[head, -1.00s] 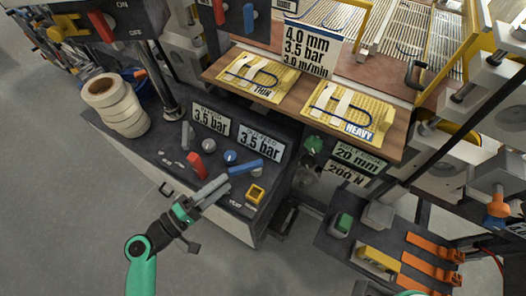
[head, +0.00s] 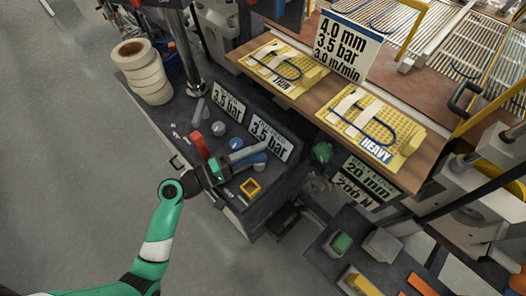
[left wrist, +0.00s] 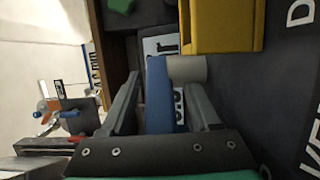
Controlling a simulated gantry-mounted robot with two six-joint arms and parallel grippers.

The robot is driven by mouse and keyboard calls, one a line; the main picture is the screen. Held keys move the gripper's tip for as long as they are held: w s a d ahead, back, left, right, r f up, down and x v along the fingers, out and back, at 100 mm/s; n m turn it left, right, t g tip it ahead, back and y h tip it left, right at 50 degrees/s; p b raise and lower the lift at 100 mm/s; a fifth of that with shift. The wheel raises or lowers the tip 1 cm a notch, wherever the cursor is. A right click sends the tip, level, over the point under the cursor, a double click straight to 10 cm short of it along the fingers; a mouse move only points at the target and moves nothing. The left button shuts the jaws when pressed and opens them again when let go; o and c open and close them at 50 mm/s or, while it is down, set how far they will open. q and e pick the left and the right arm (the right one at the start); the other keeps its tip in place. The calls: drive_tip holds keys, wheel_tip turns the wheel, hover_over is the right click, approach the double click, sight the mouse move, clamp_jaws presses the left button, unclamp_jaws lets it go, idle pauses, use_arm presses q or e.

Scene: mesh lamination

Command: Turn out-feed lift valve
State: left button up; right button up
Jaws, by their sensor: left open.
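The blue valve lever (head: 254,160) is on the dark console, beside the sign reading 3.5 bar (head: 271,137). My left gripper (head: 248,156) reaches over the console at this lever, its fingers partly hiding it. In the left wrist view the blue lever (left wrist: 158,95) stands between the two open fingers of my left gripper (left wrist: 162,88). A small gap shows on both sides, clearer on the right. A grey round part adjoins the lever's far end. My right gripper is in neither current view.
A red lever (head: 199,146) and blue knobs (head: 236,143) are close to my left gripper. A yellow-framed block (head: 250,187) sits just below it. White rolls (head: 143,72) are stacked at the console's far left. A wooden shelf with yellow sample boards (head: 372,125) overhangs on the right.

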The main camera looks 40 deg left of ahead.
use_arm(q)
drive_tip(key=shift+s, duration=0.1)
drive_tip(key=shift+c, duration=1)
clamp_jaws()
